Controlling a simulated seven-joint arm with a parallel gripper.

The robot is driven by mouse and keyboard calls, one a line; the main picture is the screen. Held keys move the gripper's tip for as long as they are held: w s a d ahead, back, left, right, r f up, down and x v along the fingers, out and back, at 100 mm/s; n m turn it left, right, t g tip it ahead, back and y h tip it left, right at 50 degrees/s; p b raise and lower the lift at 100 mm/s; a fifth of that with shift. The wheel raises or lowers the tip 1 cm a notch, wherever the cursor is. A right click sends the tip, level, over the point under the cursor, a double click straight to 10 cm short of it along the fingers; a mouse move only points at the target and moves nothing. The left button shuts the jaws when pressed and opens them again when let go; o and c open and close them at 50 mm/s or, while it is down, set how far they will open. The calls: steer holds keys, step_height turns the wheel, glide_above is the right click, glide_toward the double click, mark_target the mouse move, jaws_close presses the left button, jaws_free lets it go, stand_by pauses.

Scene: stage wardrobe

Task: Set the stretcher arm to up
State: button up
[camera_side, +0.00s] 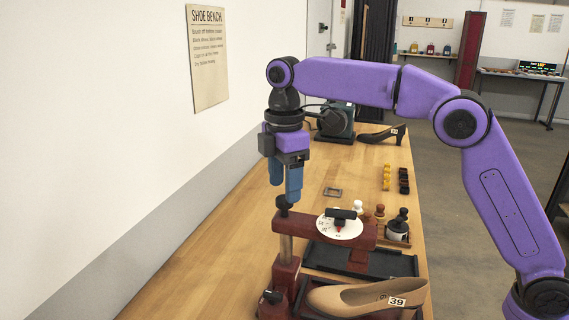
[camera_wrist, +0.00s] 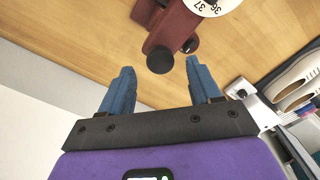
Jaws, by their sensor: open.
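The shoe stretcher (camera_side: 287,273) is a red-brown stand at the bench's near end. Its arm (camera_side: 305,228) lies about level, with a black ball knob (camera_side: 282,202) at its left end and a white numbered dial (camera_side: 328,229) on top. The knob also shows in the wrist view (camera_wrist: 160,60), along with part of the dial (camera_wrist: 213,4). My gripper (camera_side: 284,193) points down just above the knob, its blue fingers apart. In the wrist view my gripper (camera_wrist: 160,68) has the knob in line with the gap between its fingertips. I cannot tell whether they touch.
A tan shoe (camera_side: 360,298) tagged 39 lies at the stretcher's base. Small pots (camera_side: 398,225), yellow pieces (camera_side: 386,176) and dark trays sit to the right. A dark shoe (camera_side: 382,134) and a machine (camera_side: 336,121) stand farther back. The left wall is close; the bench's left side is clear.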

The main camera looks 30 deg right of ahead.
steer(key=shift+r, duration=2.65)
steer(key=shift+s, duration=0.1)
steer(key=s+d+f+m, duration=0.1)
steer(key=s+d+f, duration=0.4)
steer(key=s, duration=0.6)
steer(key=s+d+f+m, duration=0.2)
steer(key=s+d+f, duration=0.4)
steer(key=s+d, duration=0.3)
steer(key=s+d+f+m, duration=0.2)
steer(key=s+d+f, duration=0.3)
steer(key=s, duration=0.9)
steer(key=shift+s+d+f, duration=0.2)
steer(key=shift+d+f, duration=0.05)
steer(key=shift+d, duration=1)
